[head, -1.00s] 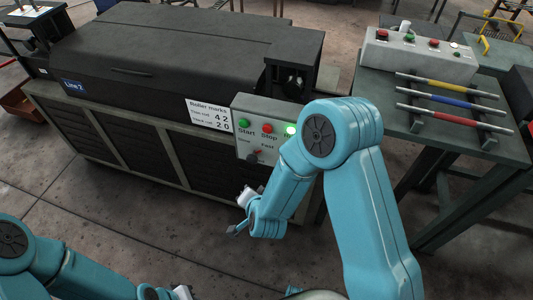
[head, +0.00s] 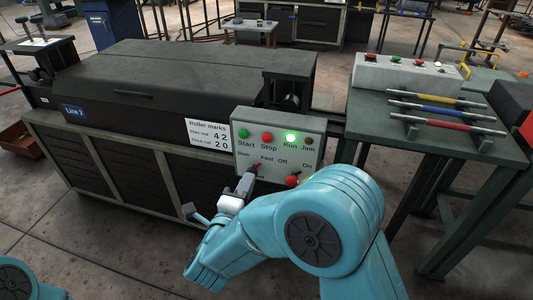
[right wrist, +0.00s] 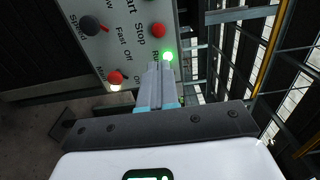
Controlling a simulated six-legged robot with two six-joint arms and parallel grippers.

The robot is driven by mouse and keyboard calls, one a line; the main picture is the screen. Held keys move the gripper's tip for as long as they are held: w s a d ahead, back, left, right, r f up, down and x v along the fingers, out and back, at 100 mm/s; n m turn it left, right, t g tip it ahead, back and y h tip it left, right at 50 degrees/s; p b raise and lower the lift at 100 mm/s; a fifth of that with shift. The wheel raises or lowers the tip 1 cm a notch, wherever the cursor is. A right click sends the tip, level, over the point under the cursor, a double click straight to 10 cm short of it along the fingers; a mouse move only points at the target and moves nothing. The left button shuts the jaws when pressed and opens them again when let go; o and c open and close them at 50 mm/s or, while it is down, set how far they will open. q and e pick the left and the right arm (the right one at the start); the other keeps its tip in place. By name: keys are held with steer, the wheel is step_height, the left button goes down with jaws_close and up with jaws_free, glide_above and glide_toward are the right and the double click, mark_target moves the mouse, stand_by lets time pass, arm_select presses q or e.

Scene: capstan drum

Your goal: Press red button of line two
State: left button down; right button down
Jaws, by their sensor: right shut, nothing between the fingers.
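The Line 2 control panel (head: 238,130) is grey and upright at the front of the black machine (head: 150,85). Its red Stop button (head: 267,138) is uncovered between the green Start button (head: 243,132) and the lit green Run lamp (head: 291,137). The red button also shows in the right wrist view (right wrist: 158,30). My right gripper (head: 247,180) is shut and empty, in front of the panel's lower part and below the Stop button in the head view. In the right wrist view its tips (right wrist: 157,68) appear just below the Run lamp (right wrist: 167,56); contact cannot be told. My left gripper is out of view.
A Slow–Fast knob (head: 256,167) and a red Off–On knob (head: 292,180) sit low on the panel. A table (head: 445,143) at right bears a grey button box (head: 405,75) and several coloured rods.

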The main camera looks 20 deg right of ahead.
mark_target(267, 140)
steer(key=shift+w, duration=0.15)
steer(key=shift+w+d, duration=0.1)
steer(key=x, duration=1.3)
steer(key=shift+w+d+f, duration=0.1)
steer(key=shift+w+d, duration=0.15)
steer(key=shift+w, duration=0.1)
